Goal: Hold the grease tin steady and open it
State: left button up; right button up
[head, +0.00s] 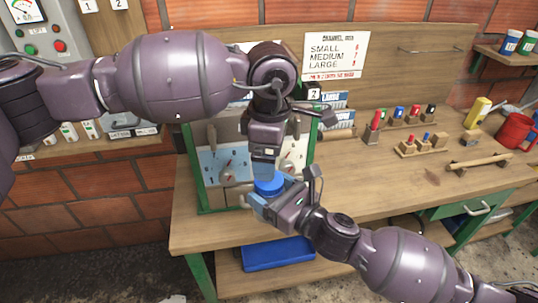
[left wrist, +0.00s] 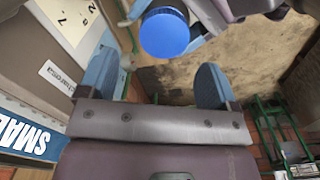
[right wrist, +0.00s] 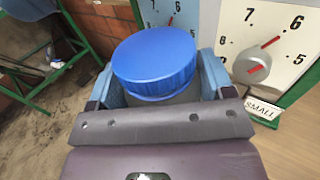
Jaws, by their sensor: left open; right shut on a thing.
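The grease tin has a round blue lid (head: 268,183) and stands out over the front edge of the bench, by the dial panel. The lid also shows in the left wrist view (left wrist: 165,33) and in the right wrist view (right wrist: 155,58). My right gripper (head: 266,198) is shut on the tin's grey body, just below the lid, one finger on each side (right wrist: 160,88). My left gripper (head: 265,166) points down just above the lid. Its blue fingers are spread with nothing between them (left wrist: 157,75). The lid is on the tin; its lower body is mostly hidden.
The dial panel (right wrist: 290,40) with a "SMALL" label stands right behind the tin. Small coloured-handled tools in wooden holders (head: 405,113) and a red mug (head: 514,132) are on the bench to the right. A blue tray (head: 278,253) lies on the shelf below.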

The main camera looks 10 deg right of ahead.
aim_at(269, 197)
pick_arm(q)
jog(key=shift+w+a+r, duration=0.1)
jog(key=shift+w+r, duration=0.2)
jog(key=shift+r, duration=0.5)
jog(key=shift+r+m+t, duration=0.3)
jog(key=shift+r+m, duration=0.05)
jog(key=shift+m, duration=0.35)
jog(key=shift+s+r+m, duration=0.1)
jog(key=shift+r+m, duration=0.15)
jog(key=shift+m, duration=0.45)
jog(key=m, duration=0.2)
jog(key=shift+s+a+m, duration=0.1)
jog(key=shift+s+m, duration=0.05)
jog(key=shift+m, duration=0.15)
jog(key=m, duration=0.3)
jog(key=shift+s+f+m+g, duration=0.2)
jog(key=shift+s+m+g, duration=0.1)
jog(key=shift+g, duration=0.1)
jog(key=shift+f, duration=3.9)
